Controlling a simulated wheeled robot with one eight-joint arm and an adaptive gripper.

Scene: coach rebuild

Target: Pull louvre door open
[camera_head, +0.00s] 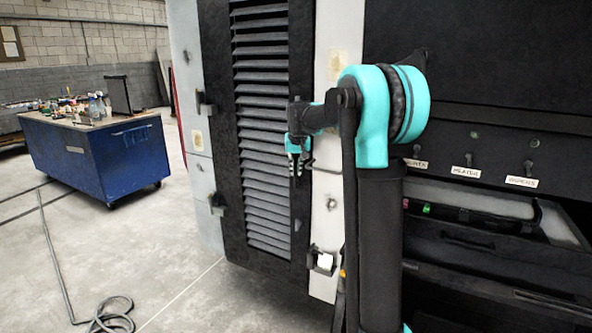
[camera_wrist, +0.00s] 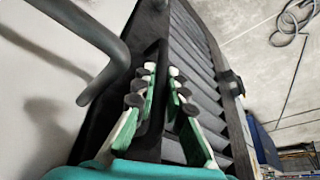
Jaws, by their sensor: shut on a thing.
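The louvre door (camera_head: 216,130) is a tall black panel with horizontal grey slats, set in the pale coach side. In the wrist view its slats (camera_wrist: 195,45) run up the right of the picture. My gripper (camera_head: 297,165) is at the door's right edge, about mid-height. In the wrist view my gripper (camera_wrist: 160,82) has its green and white fingers on either side of a slim dark upright handle (camera_wrist: 153,115), closed on it. My fingers hide part of the handle. I cannot tell whether the door stands ajar.
A grey bent bar (camera_wrist: 105,70) stands close left of my fingers in the wrist view. An open dark bay with labelled switches (camera_head: 480,160) is to the right. A blue workbench (camera_head: 95,155) stands far left. A coiled hose (camera_head: 112,315) lies on otherwise clear floor.

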